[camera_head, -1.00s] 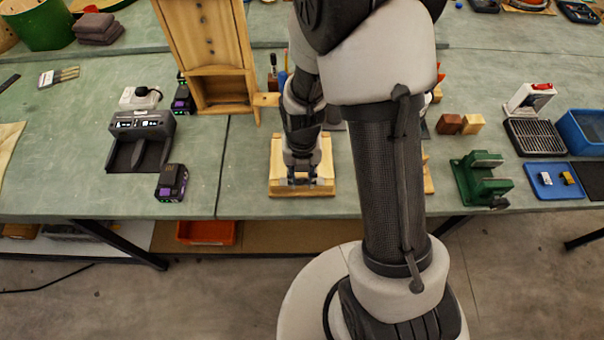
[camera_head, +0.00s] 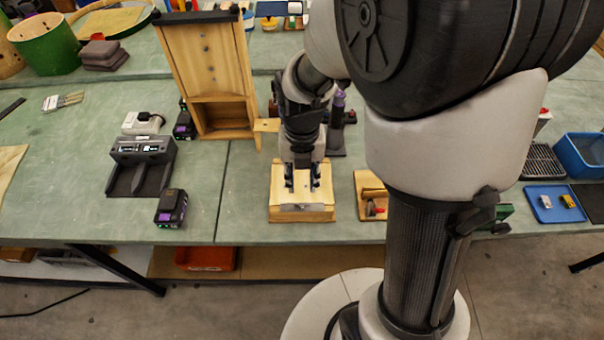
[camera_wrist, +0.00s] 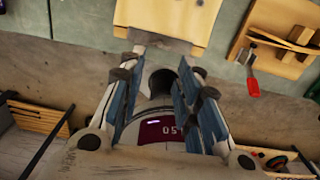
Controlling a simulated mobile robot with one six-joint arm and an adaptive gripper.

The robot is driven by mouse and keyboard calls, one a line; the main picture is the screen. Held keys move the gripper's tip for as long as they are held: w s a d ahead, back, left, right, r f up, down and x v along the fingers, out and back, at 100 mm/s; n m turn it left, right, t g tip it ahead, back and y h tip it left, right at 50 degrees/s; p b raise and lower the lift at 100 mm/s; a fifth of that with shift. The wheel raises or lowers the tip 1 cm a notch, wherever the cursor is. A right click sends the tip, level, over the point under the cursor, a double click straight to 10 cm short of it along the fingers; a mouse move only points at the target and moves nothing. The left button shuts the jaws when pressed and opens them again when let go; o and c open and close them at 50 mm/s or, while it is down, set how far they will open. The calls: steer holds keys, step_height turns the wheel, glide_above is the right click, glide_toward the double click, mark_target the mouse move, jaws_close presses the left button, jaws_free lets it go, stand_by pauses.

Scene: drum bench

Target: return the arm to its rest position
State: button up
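My gripper (camera_head: 302,186) points down over a pale wooden block (camera_head: 288,214) near the bench's front edge. Its two dark fingers stand apart with nothing seen between them, and a gap above the block cannot be judged from the head view. In the wrist view my gripper (camera_wrist: 163,82) shows its blue-sided fingers spread. Parts of my own body appear beyond them, and the wooden block (camera_wrist: 180,15) lies past the fingertips at the top. My upper arm and elbow fill the right of the head view and hide part of the bench.
A tall wooden frame (camera_head: 213,75) stands behind and left of the gripper. A charger (camera_head: 142,165) and a battery (camera_head: 171,208) sit left. A wooden fixture with a red handle (camera_head: 371,194) is close on the right. A blue tray (camera_head: 545,213) lies far right.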

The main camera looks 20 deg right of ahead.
steer(key=shift+r, duration=0.45)
steer(key=s+r+m+t, duration=0.2)
steer(key=s+r+m, duration=0.5)
steer(key=m, duration=0.9)
steer(key=s+r+m+t, duration=0.2)
steer(key=s+r+m, duration=0.6)
steer(key=m, duration=0.8)
steer(key=shift+r+m+t, duration=0.3)
steer(key=shift+r, duration=0.2)
